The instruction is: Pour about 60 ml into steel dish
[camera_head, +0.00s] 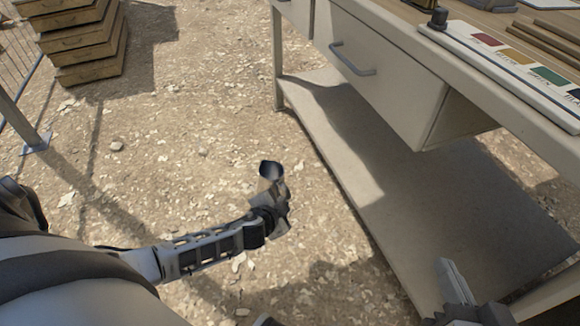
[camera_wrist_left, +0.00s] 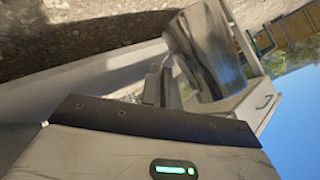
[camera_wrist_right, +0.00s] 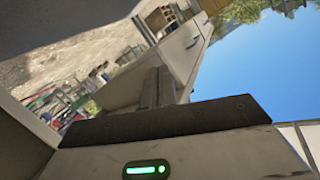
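My left gripper (camera_head: 272,204) is shut on a shiny metal cup (camera_head: 271,172), which it holds over the gravel to the left of the workbench. The cup's mouth is dark, and I cannot tell what is in it. The left wrist view shows the cup's reflective side (camera_wrist_left: 208,55) close beyond the fingers. My right gripper (camera_head: 454,282) is at the bottom right, in front of the bench's lower shelf. Its fingers look closed together and empty in the right wrist view (camera_wrist_right: 157,88). I do not see a separate steel dish in any view.
The workbench (camera_head: 390,62) with a drawer and lower shelf (camera_head: 440,205) fills the right side. A board with colour swatches (camera_head: 510,60) lies on its top. Stacked wooden crates (camera_head: 80,38) stand at the back left. Open gravel lies between.

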